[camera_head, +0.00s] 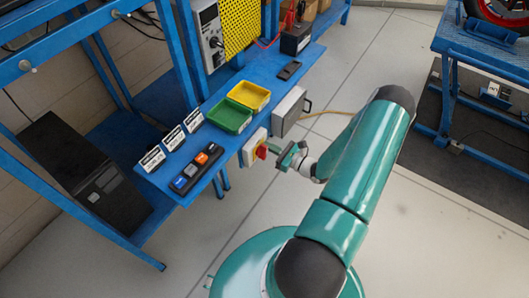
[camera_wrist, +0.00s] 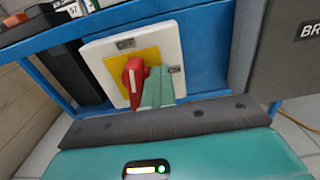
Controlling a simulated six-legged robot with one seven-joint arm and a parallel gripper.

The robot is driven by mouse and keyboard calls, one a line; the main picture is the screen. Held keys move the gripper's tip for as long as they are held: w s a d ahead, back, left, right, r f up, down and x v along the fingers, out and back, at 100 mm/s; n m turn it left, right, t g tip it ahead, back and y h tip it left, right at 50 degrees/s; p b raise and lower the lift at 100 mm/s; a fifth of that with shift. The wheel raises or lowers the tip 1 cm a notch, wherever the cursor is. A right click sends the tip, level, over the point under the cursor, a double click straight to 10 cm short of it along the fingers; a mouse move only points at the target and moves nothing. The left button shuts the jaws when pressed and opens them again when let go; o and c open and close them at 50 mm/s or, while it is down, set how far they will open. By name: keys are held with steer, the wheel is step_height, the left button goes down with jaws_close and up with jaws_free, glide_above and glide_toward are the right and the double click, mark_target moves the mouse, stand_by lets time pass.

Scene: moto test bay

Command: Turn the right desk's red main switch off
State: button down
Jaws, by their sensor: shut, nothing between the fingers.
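The red main switch (camera_head: 262,151) sits on a yellow square in a white box (camera_head: 249,155) on the front edge of the blue desk. In the wrist view the red knob (camera_wrist: 132,80) stands roughly upright on its yellow plate (camera_wrist: 117,63), inside the white housing (camera_wrist: 92,54). My gripper (camera_head: 276,150) is at the front of the switch. In the wrist view its teal fingers (camera_wrist: 157,82) are shut together, with nothing between them, just right of the knob. They hide the plate's right part. I cannot tell whether they touch the knob.
A grey box with a handle (camera_head: 289,110) hangs right of the switch; it fills the wrist view's right side (camera_wrist: 275,50). On the desk are a green tray (camera_head: 229,116), a yellow tray (camera_head: 249,96) and a button strip (camera_head: 197,167). Open floor (camera_head: 430,210) lies to the right.

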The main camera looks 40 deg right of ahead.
steer(key=shift+a+f, duration=0.3)
steer(key=shift+f, duration=0.1)
steer(key=v, duration=0.8)
steer(key=shift+d, duration=0.35)
steer(key=shift+w, duration=0.1)
